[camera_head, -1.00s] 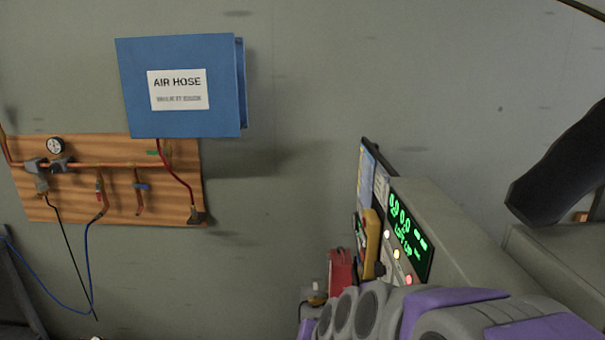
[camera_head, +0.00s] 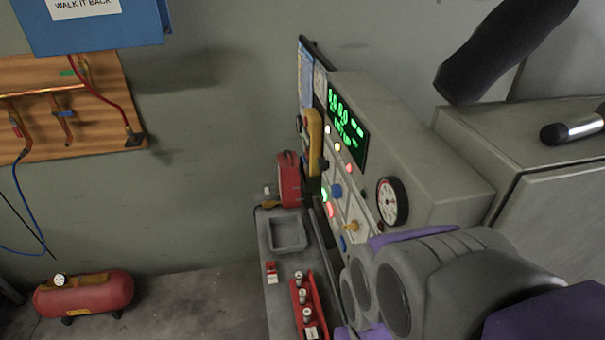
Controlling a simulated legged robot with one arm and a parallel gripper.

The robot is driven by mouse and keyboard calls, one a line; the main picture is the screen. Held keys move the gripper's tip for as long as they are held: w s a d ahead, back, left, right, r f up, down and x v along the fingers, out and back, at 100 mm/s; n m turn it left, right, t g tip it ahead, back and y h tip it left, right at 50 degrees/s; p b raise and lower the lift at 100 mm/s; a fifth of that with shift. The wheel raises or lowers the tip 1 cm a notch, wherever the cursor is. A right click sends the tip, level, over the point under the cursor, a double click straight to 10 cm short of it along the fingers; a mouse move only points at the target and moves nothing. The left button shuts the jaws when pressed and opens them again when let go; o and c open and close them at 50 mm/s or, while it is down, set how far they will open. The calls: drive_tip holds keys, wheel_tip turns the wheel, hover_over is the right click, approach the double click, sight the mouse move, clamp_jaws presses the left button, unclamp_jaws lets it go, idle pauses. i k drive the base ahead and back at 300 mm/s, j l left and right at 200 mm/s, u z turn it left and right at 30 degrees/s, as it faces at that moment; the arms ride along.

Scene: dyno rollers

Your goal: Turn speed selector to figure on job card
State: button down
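The grey control console (camera_head: 425,130) stands right of centre, seen at a steep angle. Its front has a green-lit display (camera_head: 347,128), coloured lamps and buttons, and a small yellow knob (camera_head: 352,226) on a pale plate low on the panel. This knob may be the speed selector; its markings are too small to read. Blue and white sheets (camera_head: 306,75) hang at the console's far edge; I cannot tell whether one is the job card. My grey and purple arm links fill the lower right and hide part of the lower panel. My gripper does not show.
A round dial gauge (camera_head: 392,202) is on the console. A grey bench top (camera_head: 270,240) below holds a red rack (camera_head: 304,305) with several small pieces. A red air tank (camera_head: 85,295) stands on the floor at left. A grey cabinet (camera_head: 555,200) is at right. Open floor lies between tank and bench.

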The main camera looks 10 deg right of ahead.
sight(323, 164)
drive_tip(key=j+z, duration=0.35)
drive_tip(key=j, duration=0.2)
drive_tip(key=i+j+z, duration=0.1)
drive_tip(key=j+z, duration=0.2)
drive_tip(key=j, duration=0.25)
drive_tip(key=j+z, duration=0.35)
drive_tip(key=j, duration=0.15)
drive_tip(key=k, duration=0.05)
